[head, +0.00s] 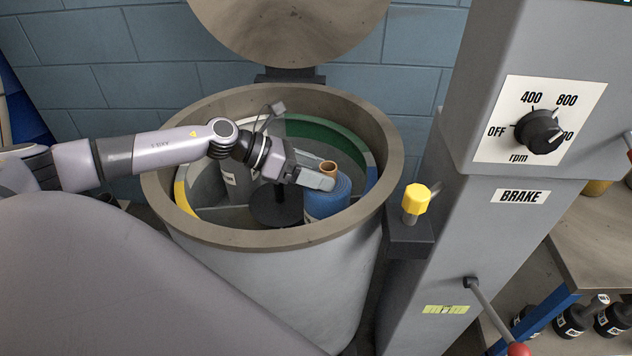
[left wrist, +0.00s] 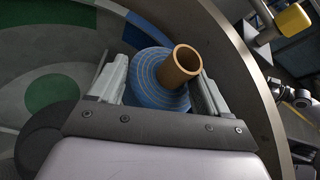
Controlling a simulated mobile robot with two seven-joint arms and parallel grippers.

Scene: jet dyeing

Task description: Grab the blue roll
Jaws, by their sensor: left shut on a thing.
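The blue roll (head: 328,205) stands inside the open round tub (head: 290,237), in its right front part. A tan tube core sticks up from its top. In the left wrist view the blue roll (left wrist: 150,72) sits between the two fingers. My left gripper (head: 322,178) reaches down into the tub and is shut on the roll's upper part. It also shows in the left wrist view (left wrist: 160,85). The roll's lower part is hidden by the tub rim. My right gripper is not in view.
The tub has a dark central hub (head: 275,205) and colored wall sections. Its round lid (head: 288,30) stands raised behind. A grey control column (head: 480,200) with a dial (head: 540,131) and yellow knob (head: 415,200) is close on the right. A bench (head: 590,235) stands further right.

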